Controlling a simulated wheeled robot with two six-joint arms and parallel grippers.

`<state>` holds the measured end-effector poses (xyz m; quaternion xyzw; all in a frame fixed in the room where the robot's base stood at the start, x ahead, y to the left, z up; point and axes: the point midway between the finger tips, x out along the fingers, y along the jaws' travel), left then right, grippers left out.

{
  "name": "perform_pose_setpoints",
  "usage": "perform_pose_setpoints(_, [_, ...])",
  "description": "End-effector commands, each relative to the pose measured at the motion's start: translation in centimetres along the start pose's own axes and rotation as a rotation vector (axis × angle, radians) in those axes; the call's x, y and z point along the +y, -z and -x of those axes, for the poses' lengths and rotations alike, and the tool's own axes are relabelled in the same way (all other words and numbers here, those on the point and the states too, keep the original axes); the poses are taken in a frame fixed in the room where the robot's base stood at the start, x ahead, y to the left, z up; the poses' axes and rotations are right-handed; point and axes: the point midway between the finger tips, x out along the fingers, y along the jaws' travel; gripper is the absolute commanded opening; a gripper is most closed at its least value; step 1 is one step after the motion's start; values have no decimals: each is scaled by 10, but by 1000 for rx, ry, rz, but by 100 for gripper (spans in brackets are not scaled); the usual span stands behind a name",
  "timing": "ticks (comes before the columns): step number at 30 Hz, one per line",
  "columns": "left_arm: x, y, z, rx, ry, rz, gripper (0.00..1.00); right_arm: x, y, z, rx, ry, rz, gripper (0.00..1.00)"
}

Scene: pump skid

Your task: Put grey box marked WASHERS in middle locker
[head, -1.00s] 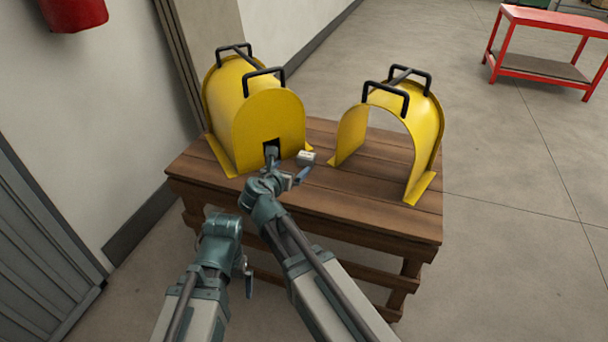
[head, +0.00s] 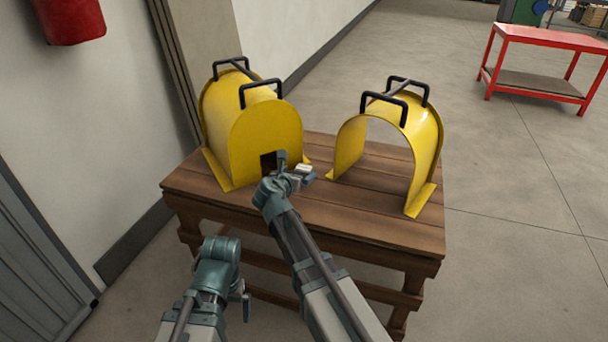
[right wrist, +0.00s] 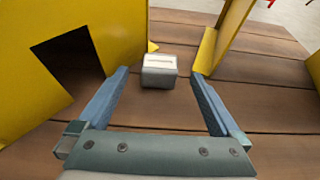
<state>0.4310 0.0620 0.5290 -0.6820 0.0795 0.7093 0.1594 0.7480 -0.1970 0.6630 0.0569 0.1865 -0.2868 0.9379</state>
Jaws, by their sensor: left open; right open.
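A small grey box (right wrist: 158,72) with a pale label on top stands on the wooden table; the label is too small to read. It lies ahead of my right gripper (right wrist: 160,100), between the lines of its two open fingers and beyond their tips, apart from them. In the head view the box (head: 304,168) is partly hidden by my right gripper (head: 291,170), just right of the closed-front yellow guard. My left gripper (head: 243,296) hangs low in front of the table, away from the box. No locker is recognisable in these views.
The yellow guard (head: 265,135) with a dark square opening stands left of the box. An open yellow arch (head: 428,150) stands to the right. The wooden table (head: 340,215) is bare in front. A red cart (head: 545,40) stands at back right; open floor lies between.

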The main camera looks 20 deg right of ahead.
Motion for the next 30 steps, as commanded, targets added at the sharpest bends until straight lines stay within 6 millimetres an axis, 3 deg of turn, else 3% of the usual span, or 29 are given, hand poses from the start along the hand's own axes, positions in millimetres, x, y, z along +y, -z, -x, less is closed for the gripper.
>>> perform_pose_setpoints(10, [2,1,-18,1,-2,-3,100,1,0,-47,0,2,-1,100])
perform_pose_setpoints(18, [2,1,-18,1,-2,-4,100,0,-1,-49,0,0,-1,100])
perform_pose_setpoints(30, [2,1,-18,1,-2,-4,100,0,-1,-49,0,0,-1,28])
